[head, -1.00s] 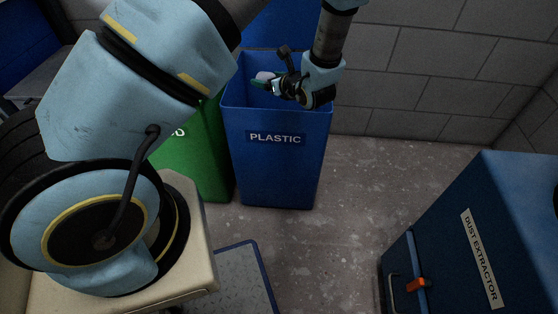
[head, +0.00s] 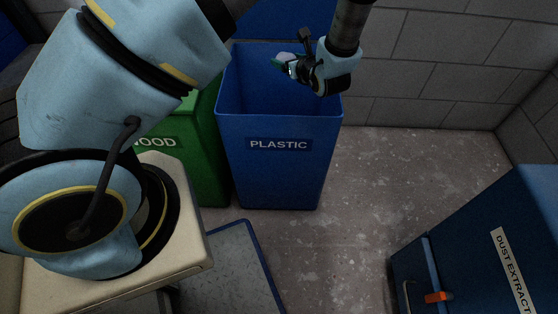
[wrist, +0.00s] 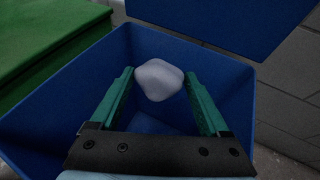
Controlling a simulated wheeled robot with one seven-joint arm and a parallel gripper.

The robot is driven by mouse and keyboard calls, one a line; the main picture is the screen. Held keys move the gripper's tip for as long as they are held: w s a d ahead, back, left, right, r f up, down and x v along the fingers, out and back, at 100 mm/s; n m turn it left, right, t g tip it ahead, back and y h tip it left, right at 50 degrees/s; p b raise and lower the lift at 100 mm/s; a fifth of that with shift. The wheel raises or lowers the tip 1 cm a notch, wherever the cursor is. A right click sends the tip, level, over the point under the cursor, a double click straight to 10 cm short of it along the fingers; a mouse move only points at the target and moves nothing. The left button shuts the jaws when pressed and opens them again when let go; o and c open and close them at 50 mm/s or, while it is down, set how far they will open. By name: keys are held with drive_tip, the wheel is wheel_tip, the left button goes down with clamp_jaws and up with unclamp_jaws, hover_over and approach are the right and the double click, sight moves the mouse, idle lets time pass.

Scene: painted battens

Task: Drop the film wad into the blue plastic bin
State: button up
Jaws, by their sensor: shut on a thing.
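The film wad (wrist: 159,80) is a pale, rounded lump between the two green fingertips of my gripper (wrist: 160,87) in the wrist view. My gripper is shut on it. In the head view my gripper (head: 284,64) is over the open top of the blue bin (head: 278,176), which is labelled PLASTIC, and the wad shows only as a small pale patch beside the fingers. In the wrist view the bin's open inside (wrist: 65,107) lies below and around the wad.
A green bin (head: 205,165), its label partly hidden by my arm, stands left of the blue bin. A blue dust extractor (head: 470,255) stands at the lower right. A block wall is behind. The concrete floor between is clear.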

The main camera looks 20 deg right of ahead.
wheel_tip(320, 180, down, 5)
drive_tip(key=b, duration=0.2)
drive_tip(key=shift+b, duration=0.35)
drive_tip(key=o, duration=1.2)
drive_tip(key=shift+c, duration=0.2)
drive_tip(key=shift+r, duration=0.1)
drive_tip(key=v, duration=1)
drive_tip(key=shift+s+r, duration=0.2)
drive_tip(key=shift+s, duration=0.15)
